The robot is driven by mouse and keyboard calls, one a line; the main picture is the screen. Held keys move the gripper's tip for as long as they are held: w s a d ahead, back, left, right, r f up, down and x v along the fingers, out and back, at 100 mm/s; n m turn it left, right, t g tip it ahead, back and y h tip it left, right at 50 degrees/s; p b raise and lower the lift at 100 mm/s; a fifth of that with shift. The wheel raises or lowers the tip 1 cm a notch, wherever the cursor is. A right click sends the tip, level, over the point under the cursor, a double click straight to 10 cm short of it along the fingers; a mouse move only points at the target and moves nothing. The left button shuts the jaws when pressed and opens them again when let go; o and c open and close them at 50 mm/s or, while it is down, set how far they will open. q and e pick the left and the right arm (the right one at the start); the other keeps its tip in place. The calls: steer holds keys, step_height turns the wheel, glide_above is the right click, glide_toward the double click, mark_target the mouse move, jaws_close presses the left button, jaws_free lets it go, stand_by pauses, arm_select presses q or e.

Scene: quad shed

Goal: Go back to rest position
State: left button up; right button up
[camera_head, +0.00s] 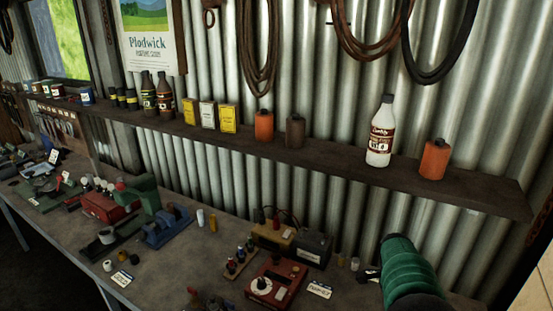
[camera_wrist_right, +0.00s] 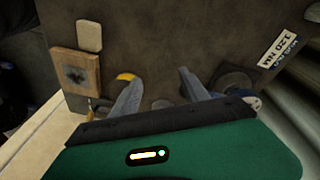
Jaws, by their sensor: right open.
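My right arm, green and ribbed, comes in at the lower right of the head view. Its gripper (camera_head: 368,274) is small and partly hidden there, low over the right part of the workbench (camera_head: 225,262). In the right wrist view my right gripper (camera_wrist_right: 157,85) has its two grey fingers apart, with nothing held between them. Below the fingers is a brown surface. My left gripper shows in neither view.
A shelf (camera_head: 330,160) along the corrugated wall holds a white bottle (camera_head: 380,140), orange canisters and several boxes. The bench carries a red box with a dial (camera_head: 275,284), a dark battery-like box (camera_head: 312,249) and a blue tool (camera_head: 168,228). A wooden block (camera_wrist_right: 76,72) lies near the right gripper.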

steer(key=s+a+n, duration=0.2)
steer(key=s+n, duration=0.1)
steer(key=s, duration=0.1)
steer(key=s+a+n+t+y, duration=0.1)
steer(key=s+a+n, duration=0.2)
steer(key=n, duration=0.1)
steer(key=s+a+n+t, duration=0.1)
steer(key=s+a+n, duration=0.2)
steer(key=s+n, duration=0.1)
steer(key=shift+s+r+y, duration=0.15)
steer(key=shift+s+y, duration=0.15)
steer(key=shift+y, duration=0.1)
steer(key=s+a+n+t, duration=0.1)
steer(key=s+a+n, duration=0.2)
steer(key=s+n, duration=0.4)
steer(key=shift+a+f+t, duration=0.15)
steer(key=shift+f+t, duration=0.15)
steer(key=shift+f, duration=0.05)
